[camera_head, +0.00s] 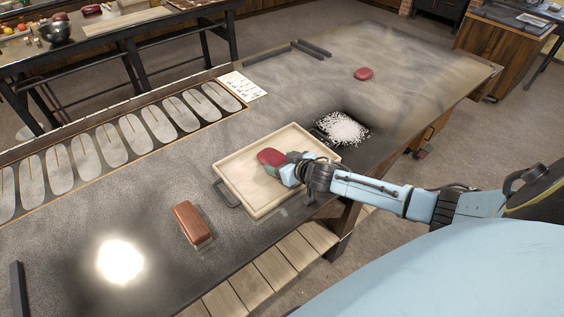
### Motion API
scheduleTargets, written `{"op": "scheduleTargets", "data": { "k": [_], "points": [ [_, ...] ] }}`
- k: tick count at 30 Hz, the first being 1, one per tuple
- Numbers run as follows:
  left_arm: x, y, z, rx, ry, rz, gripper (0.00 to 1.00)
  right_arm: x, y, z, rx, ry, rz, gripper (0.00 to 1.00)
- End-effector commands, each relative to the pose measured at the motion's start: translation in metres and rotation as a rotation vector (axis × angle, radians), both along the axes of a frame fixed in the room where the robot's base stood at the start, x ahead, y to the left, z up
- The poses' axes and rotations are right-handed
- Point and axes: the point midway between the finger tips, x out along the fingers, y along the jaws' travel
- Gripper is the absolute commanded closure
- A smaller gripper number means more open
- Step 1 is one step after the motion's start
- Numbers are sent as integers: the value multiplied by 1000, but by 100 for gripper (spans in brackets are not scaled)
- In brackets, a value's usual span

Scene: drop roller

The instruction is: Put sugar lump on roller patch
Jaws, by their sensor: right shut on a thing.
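My right gripper (281,165) reaches in from the right over a pale wooden tray (237,168). It is shut on a rounded dark red lump (269,156), which may be the sugar lump. The lump is over the tray; I cannot tell whether it touches the tray floor. A similar red lump (363,74) lies alone on the table farther back. A bright glowing round spot (120,261) shows on the dark table surface at the front left; I cannot tell if it is the roller patch. My left gripper is not in view.
A heap of white grains (343,128) sits on a dark plate behind the tray. A reddish-brown block (189,222) stands left of the tray. Dark bars (311,49) lie at the back. A row of pale oval plates (132,133) lines the left edge.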

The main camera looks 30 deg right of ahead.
Motion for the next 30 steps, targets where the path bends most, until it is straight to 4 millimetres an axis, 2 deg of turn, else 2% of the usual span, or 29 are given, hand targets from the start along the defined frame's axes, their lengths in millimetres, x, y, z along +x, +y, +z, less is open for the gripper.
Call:
{"op": "scheduleTargets", "data": {
  "k": [8, 9, 13, 22, 26, 30],
  "points": [
    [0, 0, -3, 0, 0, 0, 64, 0, 0, -4, 1, -1, 0, 59],
    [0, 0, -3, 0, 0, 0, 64, 0, 0, -4, 0, 0, 0, 27],
    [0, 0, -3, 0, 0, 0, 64, 0, 0, -3, 0, 0, 0, 10],
    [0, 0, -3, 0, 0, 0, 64, 0, 0, -3, 0, 0, 0, 9],
    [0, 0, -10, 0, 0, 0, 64, 0, -1, -5, -2, -1, 1, 9],
    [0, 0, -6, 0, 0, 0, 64, -17, -2, 4, 1, 2, 0, 9]
  ]
}}
